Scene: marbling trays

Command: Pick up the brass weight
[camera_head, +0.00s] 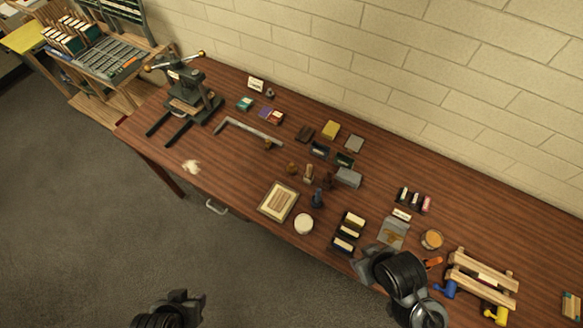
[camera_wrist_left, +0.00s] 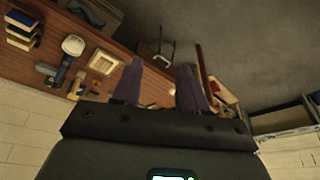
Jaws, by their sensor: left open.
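I cannot surely pick out the brass weight. A small brownish round piece (camera_head: 292,168) stands near the middle of the table in the head view, and another small brassy piece (camera_head: 268,144) sits by the end of a long metal bar; either may be it. My left gripper (camera_head: 197,300) is over the floor in front of the table, apart from everything. In the left wrist view its two fingers (camera_wrist_left: 160,82) are spread with nothing held between them. My right arm's dark end (camera_head: 372,265) is over the table's front right; its fingertips are not clear.
The wooden table (camera_head: 240,170) holds a press (camera_head: 187,100) at left, a framed pad (camera_head: 278,202), a white round pot (camera_head: 304,224), a black tray of blocks (camera_head: 348,232) and a wooden frame (camera_head: 483,278) at right. A brick wall closes the back. Bare wood shows left of centre.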

